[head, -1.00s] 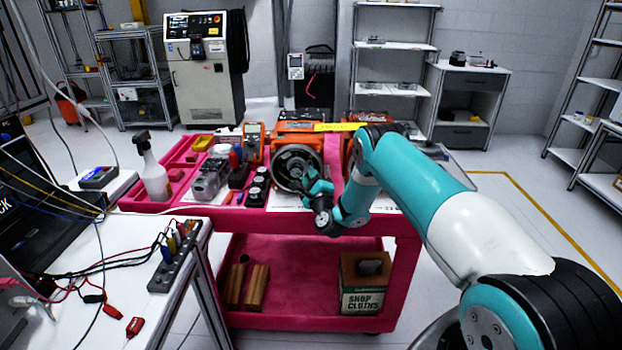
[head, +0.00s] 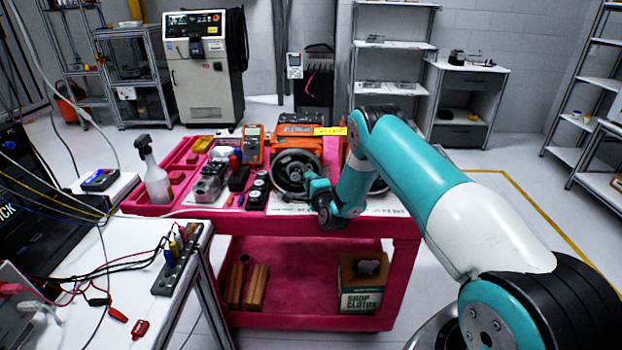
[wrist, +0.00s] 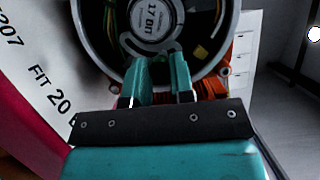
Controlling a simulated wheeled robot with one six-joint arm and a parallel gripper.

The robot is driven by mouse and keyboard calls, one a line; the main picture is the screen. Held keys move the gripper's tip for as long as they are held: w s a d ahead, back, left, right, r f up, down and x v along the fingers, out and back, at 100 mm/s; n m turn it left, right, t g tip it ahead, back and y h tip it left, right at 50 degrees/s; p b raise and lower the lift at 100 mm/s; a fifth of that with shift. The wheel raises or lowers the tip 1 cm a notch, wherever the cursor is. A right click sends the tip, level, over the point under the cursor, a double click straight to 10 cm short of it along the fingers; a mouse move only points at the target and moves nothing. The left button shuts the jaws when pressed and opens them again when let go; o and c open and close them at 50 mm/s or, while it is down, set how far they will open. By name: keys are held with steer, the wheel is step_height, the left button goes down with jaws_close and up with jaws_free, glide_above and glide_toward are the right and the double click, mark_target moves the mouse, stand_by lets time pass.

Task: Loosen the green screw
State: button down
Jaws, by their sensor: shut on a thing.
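The orange servo motor (head: 296,129) stands on the red cart with its round dark end housing (head: 294,152) open towards me. In the wrist view, a round grey encoder (wrist: 158,18) with a white label sits inside the housing (wrist: 228,62), with a slotted curved bracket at its lower edge. My gripper (head: 307,180) is at the lower right of the housing. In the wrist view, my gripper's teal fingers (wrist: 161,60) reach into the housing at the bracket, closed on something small. The green screw cannot be made out; the fingertips cover that spot.
A second orange motor is partly behind my arm. A multimeter (head: 253,143), a spray bottle (head: 154,175) and several parts stand left on the cart. In the wrist view, coloured wires (wrist: 201,50) run inside the housing, close to my right finger.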

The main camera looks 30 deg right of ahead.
steer(key=shift+r+n+g+h+b, duration=0.15)
steer(key=shift+n+g+b, duration=0.5)
steer(key=shift+n, duration=0.65)
steer(key=shift+f+n+g+h+b, duration=0.1)
steer(key=shift+n+g+b, duration=0.5)
steer(key=shift+n, duration=0.7)
steer(key=shift+r+n+g+h+b, duration=0.15)
steer(key=shift+n+g+b, duration=0.5)
steer(key=shift+n, duration=0.65)
steer(key=c, duration=1)
jaws_free()
steer(key=shift+d, duration=0.1)
steer(key=shift+o, duration=0.2)
